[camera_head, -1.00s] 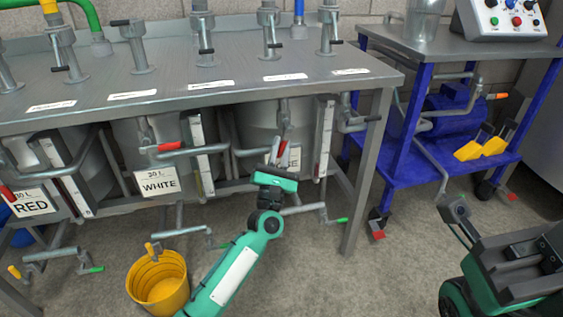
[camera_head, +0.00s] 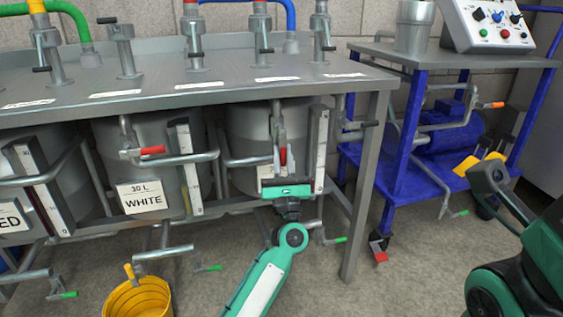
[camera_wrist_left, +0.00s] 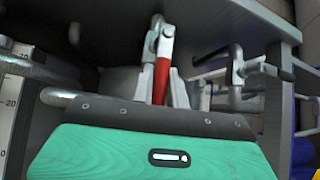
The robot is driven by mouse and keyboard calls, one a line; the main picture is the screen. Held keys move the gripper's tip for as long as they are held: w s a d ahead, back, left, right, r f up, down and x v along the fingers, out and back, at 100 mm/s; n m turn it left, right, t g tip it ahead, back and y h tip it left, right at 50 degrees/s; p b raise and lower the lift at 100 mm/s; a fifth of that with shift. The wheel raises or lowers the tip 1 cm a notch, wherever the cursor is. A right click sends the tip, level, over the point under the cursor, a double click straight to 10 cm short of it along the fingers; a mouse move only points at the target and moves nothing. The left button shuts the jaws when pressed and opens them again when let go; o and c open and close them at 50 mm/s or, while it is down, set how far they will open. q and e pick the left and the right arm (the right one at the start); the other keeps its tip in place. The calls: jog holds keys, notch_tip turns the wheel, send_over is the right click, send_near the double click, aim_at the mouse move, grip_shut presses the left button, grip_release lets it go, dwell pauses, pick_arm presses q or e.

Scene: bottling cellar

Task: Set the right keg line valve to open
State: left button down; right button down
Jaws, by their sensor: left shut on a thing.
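The right keg line valve sits under the right end of the steel bench, in front of the right keg (camera_head: 243,130). Its red lever (camera_head: 283,157) hangs roughly upright below a grey pipe. My left gripper (camera_head: 285,180) reaches up from below and is shut on the lower part of this lever. In the left wrist view the red lever (camera_wrist_left: 162,78) rises between the fingers (camera_wrist_left: 168,95) toward its grey pivot. The lever's lower end is hidden by the gripper.
The middle keg has a red-handled valve (camera_head: 152,150) and a WHITE sign (camera_head: 142,197). A white level gauge (camera_head: 320,150) and the bench leg (camera_head: 368,190) stand close right of my gripper. A yellow bucket (camera_head: 138,300) is on the floor at left. A blue cart (camera_head: 400,178) stands right.

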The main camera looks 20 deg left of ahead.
dwell(0.3)
pick_arm(q)
jog(key=c, duration=1.4)
grip_release()
